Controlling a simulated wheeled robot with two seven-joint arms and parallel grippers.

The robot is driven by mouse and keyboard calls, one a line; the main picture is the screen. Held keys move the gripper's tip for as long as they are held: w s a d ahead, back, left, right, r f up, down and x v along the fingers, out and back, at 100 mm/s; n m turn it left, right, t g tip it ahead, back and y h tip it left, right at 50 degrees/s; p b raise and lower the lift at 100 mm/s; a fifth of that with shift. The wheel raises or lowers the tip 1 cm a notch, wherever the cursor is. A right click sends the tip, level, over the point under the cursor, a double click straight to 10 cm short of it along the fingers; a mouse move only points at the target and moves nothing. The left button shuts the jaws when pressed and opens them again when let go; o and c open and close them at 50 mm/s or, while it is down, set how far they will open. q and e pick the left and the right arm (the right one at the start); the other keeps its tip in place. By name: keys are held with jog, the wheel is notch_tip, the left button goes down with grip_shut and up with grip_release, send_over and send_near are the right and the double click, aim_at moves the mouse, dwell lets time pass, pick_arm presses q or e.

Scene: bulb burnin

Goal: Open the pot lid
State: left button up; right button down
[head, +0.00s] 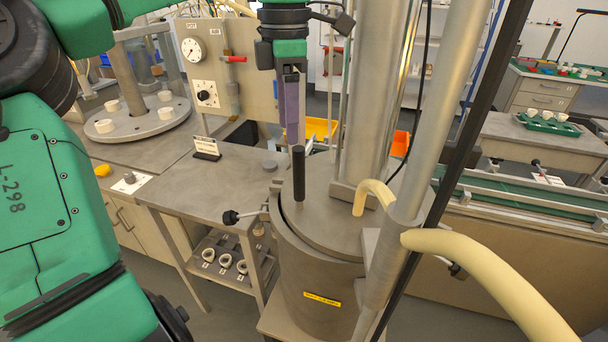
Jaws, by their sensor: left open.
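The pot (305,272) is a grey metal cylinder with a yellow label, low in the centre of the head view. Its flat round lid (328,222) lies closed on top. An upright black handle (299,175) stands at the lid's left side. My left gripper (292,138) hangs pointing down, with its fingertips just above the handle's top in the picture. It is open, seen nearly edge-on, and nothing shows between its fingers. I cannot tell whether it touches the handle. My right gripper is not in view.
A thick metal column (375,100) and a cream hose (480,268) stand close at the pot's right. A black-knobbed lever (232,217) sticks out at its left. The grey table (200,190) has clear room. A gauge panel (215,65) stands behind.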

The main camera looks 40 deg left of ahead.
pick_arm(q)
notch_tip(320, 180, down, 6)
jog(key=s+r, duration=0.1)
jog(key=s, duration=0.1)
send_over(288, 215)
notch_tip(288, 215, down, 8)
jog(key=shift+w, duration=0.1)
jog(key=shift+f, duration=0.5)
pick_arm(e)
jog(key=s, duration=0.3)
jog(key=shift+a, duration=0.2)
pick_arm(q)
grip_shut()
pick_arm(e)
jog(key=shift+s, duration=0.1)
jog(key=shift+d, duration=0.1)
